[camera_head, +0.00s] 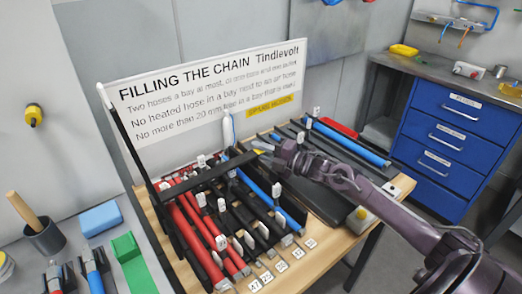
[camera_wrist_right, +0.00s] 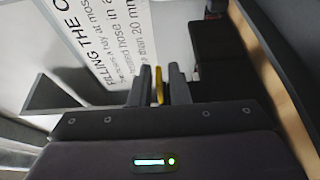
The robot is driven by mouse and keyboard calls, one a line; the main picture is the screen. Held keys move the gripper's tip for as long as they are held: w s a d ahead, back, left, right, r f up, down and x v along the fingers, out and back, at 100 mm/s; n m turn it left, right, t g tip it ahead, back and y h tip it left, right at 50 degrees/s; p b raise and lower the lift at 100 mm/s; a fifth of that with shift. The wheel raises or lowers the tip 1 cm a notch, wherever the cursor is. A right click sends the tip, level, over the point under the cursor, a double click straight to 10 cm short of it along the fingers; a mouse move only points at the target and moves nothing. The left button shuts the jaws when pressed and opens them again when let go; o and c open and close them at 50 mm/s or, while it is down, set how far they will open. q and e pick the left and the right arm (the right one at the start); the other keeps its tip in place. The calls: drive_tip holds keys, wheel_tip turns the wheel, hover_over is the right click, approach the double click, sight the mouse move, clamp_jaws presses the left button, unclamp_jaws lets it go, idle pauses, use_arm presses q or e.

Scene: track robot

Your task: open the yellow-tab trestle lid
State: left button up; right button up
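My right arm comes in from the right in the head view, and its gripper (camera_head: 264,148) is over the back middle of the wooden trestle table (camera_head: 337,237). In the right wrist view its two fingers (camera_wrist_right: 161,88) stand apart, with a narrow yellow piece (camera_wrist_right: 158,85) showing between them. It looks like the yellow tab, but I cannot tell if the fingers touch it. A dark flat panel (camera_head: 318,197), which looks like a closed lid, lies below my right forearm. A dark bar (camera_head: 208,174) crosses above the hose bays left of the gripper. My left gripper is out of view.
Open bays hold red hoses (camera_head: 194,238), blue and black ones, with white tags. A sign (camera_head: 200,90) stands behind the table. A blue drawer cabinet (camera_head: 450,125) is at the right. A blue block (camera_head: 100,219), green block (camera_head: 128,262) and dark cup (camera_head: 45,238) are at the left.

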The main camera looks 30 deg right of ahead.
clamp_jaws()
